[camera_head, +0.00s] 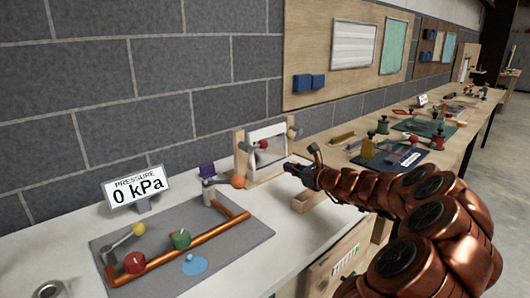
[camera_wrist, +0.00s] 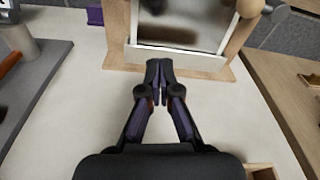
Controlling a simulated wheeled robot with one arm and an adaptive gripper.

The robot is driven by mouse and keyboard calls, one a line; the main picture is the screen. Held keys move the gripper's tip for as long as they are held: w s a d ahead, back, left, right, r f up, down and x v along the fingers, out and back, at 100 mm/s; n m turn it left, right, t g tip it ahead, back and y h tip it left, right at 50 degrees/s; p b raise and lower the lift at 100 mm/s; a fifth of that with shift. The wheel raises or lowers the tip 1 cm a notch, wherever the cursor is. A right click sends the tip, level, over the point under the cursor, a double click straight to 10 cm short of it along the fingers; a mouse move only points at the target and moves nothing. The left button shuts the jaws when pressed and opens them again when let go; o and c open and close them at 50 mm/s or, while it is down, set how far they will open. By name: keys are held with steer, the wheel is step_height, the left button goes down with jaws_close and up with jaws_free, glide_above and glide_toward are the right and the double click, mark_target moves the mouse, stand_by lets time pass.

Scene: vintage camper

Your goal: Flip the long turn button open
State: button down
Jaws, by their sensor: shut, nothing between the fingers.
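A wooden frame (camera_head: 239,150) holding a pale panel (camera_head: 276,132) stands on the white bench top against the wall. A grey bar with a red ball (camera_head: 263,144) crosses the panel in the head view, and I cannot tell for certain whether this is the long turn button. The upper part of the frame is cut off there.
To the left lies a grey board (camera_head: 215,246) with copper pipe, coloured knobs and a blue disc, beside a pressure sign (camera_head: 137,187) reading 0 kPa. A small wooden tray (camera_head: 308,200) is near my gripper.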

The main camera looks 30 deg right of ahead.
mark_target(262, 160)
steer(key=shift+w+a, duration=0.2)
steer(key=shift+a, duration=0.1)
steer(key=shift+w+a+f, duration=0.1)
steer(key=shift+w, duration=0.35)
steer(key=w, duration=0.3)
steer(key=w+f, duration=0.1)
steer(key=w, duration=0.2)
steer(key=w+a, duration=0.1)
steer(key=w, duration=0.2)
steer(key=shift+f+p, duration=0.15)
steer(key=shift+p, duration=0.25)
steer(key=shift+s+a+r, duration=0.1)
steer(key=shift+s+r, duration=0.1)
steer(key=shift+r, duration=0.35)
steer(key=shift+s+a+r, duration=0.1)
steer(key=shift+s+r, duration=0.05)
steer(key=shift+r, duration=0.4)
steer(key=shift+s+a+r+p, duration=0.15)
steer(key=shift+r+p, duration=0.25)
steer(key=shift+r, duration=0.45)
